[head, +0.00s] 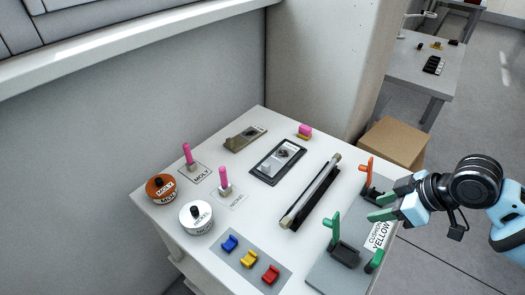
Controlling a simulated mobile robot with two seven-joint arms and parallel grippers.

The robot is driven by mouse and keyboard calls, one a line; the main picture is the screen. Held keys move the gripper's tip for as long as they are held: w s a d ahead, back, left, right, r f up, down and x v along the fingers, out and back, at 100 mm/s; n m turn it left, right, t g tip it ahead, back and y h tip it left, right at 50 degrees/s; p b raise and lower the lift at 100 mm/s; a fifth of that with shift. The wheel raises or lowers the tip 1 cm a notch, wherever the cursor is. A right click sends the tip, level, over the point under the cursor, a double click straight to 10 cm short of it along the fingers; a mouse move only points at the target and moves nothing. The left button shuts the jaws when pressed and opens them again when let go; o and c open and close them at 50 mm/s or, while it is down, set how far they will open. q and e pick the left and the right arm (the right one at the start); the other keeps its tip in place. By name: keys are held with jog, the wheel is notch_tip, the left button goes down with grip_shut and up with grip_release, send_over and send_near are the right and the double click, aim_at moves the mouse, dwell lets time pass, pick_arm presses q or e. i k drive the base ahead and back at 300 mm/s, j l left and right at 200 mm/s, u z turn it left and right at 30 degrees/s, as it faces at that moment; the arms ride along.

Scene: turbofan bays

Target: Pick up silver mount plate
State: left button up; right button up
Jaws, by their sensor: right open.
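A silver mount plate (279,159) with a raised grey block at its near end lies in a black-edged tray in the middle of the white table. A similar tan-bronze plate (244,139) lies behind it to the left. My right gripper (383,207) comes in from the right, with its green fingertips apart and nothing seen between them. It is over the right side of the table, above the grey cushion board, well to the right of the silver plate. My left gripper is not in view.
A long silver bar (311,191) lies between the plate and the grey board (325,276) with its green and orange upright pieces. Pink-handled tools and round tins (196,217) stand at left. Blue, yellow and red blocks (249,259) sit in front. A wall bounds the back.

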aim_at(284, 154)
jog(key=i+j, duration=0.2)
jog(key=j, duration=0.15)
jog(key=i+j, duration=0.15)
jog(key=j, duration=0.25)
jog(key=i+j, duration=0.2)
jog(key=j, duration=0.15)
